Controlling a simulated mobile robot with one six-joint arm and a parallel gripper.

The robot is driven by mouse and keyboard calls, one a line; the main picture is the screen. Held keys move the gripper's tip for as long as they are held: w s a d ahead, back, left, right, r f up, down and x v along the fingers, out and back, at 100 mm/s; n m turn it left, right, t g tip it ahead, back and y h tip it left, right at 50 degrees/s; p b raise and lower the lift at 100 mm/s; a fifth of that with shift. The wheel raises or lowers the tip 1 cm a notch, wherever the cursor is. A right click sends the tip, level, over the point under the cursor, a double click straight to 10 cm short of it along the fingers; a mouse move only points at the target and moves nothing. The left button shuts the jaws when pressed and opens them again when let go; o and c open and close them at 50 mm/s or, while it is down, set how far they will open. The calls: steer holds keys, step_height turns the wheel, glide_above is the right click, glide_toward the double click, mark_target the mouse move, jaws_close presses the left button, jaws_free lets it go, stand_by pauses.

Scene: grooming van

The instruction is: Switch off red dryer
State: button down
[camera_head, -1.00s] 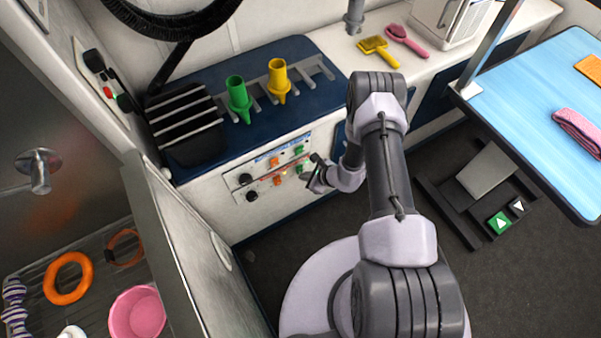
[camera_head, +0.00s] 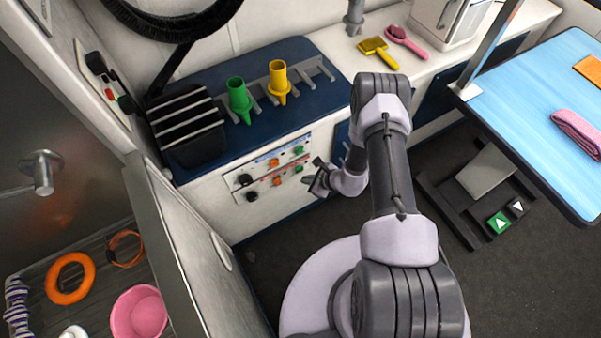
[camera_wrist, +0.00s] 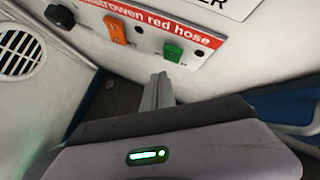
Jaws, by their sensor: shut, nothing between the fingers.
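The dryer control panel (camera_head: 268,172) is on the white cabinet front below the blue counter. Its lower row has a black knob (camera_head: 252,196), an orange switch (camera_head: 277,181) and a green switch (camera_head: 299,168). In the wrist view, a red label (camera_wrist: 165,20) reading "red hose" runs above the orange switch (camera_wrist: 115,30) and green switch (camera_wrist: 173,51), with the black knob (camera_wrist: 60,16) at left. My gripper (camera_head: 318,164) is shut and empty, just right of the panel. In the wrist view, its fingertips (camera_wrist: 160,78) sit below the green switch, seemingly apart from it.
An upper row with an orange switch (camera_head: 273,162) and green switch (camera_head: 299,150) lies close above. Green (camera_head: 239,99) and yellow (camera_head: 278,81) nozzles stand on the counter. The grooming table (camera_head: 535,110) is at right.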

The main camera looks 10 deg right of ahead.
steer(key=s, duration=0.1)
steer(key=s+d+p, duration=0.1)
steer(key=s, duration=0.1)
steer(key=s+p, duration=0.1)
steer(key=shift+s+d+r, duration=0.25)
steer(key=shift+s+r, duration=0.1)
